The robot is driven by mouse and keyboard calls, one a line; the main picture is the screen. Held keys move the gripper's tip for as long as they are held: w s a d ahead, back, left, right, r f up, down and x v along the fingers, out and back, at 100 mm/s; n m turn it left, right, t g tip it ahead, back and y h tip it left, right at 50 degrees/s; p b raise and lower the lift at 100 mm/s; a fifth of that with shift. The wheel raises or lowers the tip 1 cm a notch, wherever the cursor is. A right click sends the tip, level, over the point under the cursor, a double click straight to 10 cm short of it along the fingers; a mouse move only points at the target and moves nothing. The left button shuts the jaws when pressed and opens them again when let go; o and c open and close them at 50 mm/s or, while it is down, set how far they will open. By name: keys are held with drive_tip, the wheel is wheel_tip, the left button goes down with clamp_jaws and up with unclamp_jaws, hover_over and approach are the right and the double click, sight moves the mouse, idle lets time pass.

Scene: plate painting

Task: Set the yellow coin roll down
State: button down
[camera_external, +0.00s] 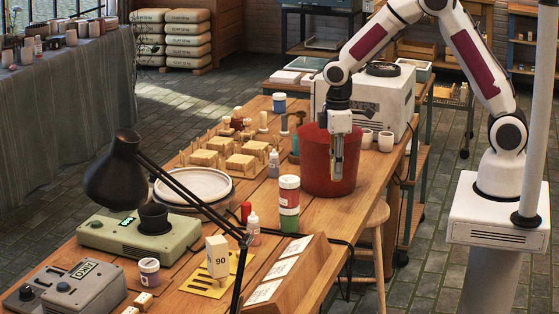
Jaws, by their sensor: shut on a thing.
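My gripper (338,168) points straight down in front of the red bucket (313,158), as seen from this camera. It is shut on a slim yellowish thing, which looks like the yellow coin roll (338,171). The fingers hide most of the roll.
The wooden table (330,216) holds a white machine (387,100), white cups (385,141), wooden blocks (220,150), a plate on a wheel (192,184), a red-and-green can (289,204) and a black lamp (115,175). Bare wood lies right of the can.

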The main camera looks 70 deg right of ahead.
hover_over(334, 213)
drive_tip(key=shift+f, duration=2.95)
drive_tip(key=shift+f, duration=1.85)
drive_tip(key=shift+f, duration=0.1)
drive_tip(key=c, duration=1.8)
unclamp_jaws()
drive_tip(key=shift+c, duration=0.2)
wheel_tip(334, 213, up, 11)
drive_tip(key=shift+r, duration=0.6)
